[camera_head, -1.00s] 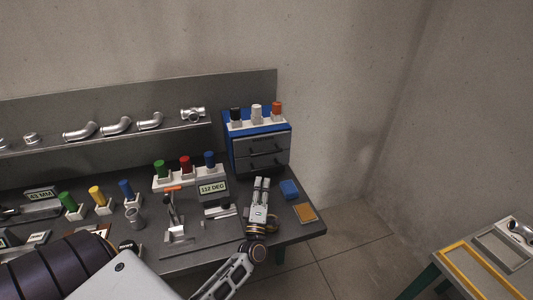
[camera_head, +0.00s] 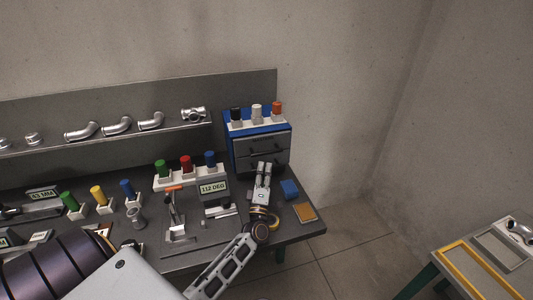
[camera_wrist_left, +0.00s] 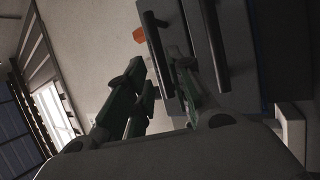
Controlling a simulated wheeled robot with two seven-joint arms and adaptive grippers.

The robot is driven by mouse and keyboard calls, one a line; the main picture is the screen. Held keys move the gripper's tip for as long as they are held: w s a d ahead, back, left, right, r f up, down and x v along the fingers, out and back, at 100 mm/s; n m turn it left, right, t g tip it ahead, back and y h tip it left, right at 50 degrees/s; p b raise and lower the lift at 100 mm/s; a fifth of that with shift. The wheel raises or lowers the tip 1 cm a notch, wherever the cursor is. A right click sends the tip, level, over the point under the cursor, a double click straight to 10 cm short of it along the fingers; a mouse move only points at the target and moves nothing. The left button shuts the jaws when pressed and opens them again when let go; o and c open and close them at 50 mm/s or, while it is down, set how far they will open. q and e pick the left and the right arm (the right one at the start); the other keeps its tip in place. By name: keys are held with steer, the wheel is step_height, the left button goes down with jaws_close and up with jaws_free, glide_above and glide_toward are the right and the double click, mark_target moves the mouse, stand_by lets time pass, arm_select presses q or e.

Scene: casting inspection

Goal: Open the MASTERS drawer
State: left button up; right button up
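A blue cabinet (camera_head: 229,148) with two grey drawer fronts stands at the back right of the bench. The upper drawer (camera_head: 247,146) and the lower drawer (camera_head: 283,158) look shut, each with a dark bar handle. No drawer label is readable. My left gripper (camera_head: 264,166) is right in front of the lower drawer and partly hides its handle. In the left wrist view the fingers (camera_wrist_left: 167,85) are apart, with one dark handle (camera_wrist_left: 156,50) near the gap between them. The other handle (camera_wrist_left: 215,45) lies farther right. Contact cannot be told. My right gripper is out of view.
Black, white and orange-topped plugs stand on the cabinet. A 112 DEG display (camera_head: 214,188) is left of my gripper. A blue block (camera_head: 289,189) and an orange-brown pad (camera_head: 305,212) are to its right. Silver pipe castings lie on the shelf (camera_head: 95,143).

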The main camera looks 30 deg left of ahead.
mark_target(267, 153)
arm_select(q)
steer(key=shift+p+x, duration=0.45)
steer(key=shift+x, duration=3.3)
steer(key=shift+w+r, duration=0.1)
steer(key=shift+w, duration=0.05)
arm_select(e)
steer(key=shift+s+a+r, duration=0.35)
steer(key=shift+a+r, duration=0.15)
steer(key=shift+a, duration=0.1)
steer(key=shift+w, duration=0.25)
arm_select(q)
jaws_close()
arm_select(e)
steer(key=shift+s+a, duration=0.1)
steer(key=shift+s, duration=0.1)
